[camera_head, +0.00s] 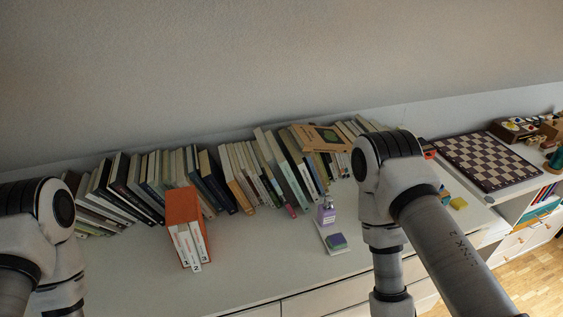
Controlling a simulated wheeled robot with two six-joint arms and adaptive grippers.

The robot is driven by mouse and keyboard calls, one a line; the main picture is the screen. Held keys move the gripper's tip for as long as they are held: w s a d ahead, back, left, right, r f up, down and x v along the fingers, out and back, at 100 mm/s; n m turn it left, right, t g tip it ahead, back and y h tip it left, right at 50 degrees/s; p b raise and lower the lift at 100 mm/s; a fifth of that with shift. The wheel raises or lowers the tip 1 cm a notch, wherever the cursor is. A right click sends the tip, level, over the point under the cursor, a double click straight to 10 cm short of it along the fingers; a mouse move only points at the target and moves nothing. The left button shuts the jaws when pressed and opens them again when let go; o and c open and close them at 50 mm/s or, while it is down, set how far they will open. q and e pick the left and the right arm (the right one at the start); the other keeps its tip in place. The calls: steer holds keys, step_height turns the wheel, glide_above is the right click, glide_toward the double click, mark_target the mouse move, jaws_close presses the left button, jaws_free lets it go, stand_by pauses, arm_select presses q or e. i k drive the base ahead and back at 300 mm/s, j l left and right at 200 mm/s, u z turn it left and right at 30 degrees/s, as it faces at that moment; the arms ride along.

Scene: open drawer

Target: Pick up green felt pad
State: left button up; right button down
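I cannot make out for certain which thing is the green felt pad. A small teal-and-purple block (337,241) lies on a narrow white tray (322,232) on the white cabinet top, left of my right arm. Its top looks blue-green, but it is too small to identify.
A long row of leaning books (150,180) lines the wall. An orange box file (184,212) holding white volumes stands in front of it. A purple bottle (326,212) stands on the tray. A chessboard (487,160) lies at right. The cabinet top (270,262) is clear at front.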

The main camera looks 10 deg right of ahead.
mark_target(335, 239)
steer(key=l+u, duration=0.1)
steer(key=l, duration=1.1)
steer(key=l+u, duration=0.1)
steer(key=l, duration=1.05)
steer(key=k+l+u, duration=0.1)
steer(key=l, duration=1.1)
steer(key=i+l, duration=0.1)
steer(key=i, duration=0.1)
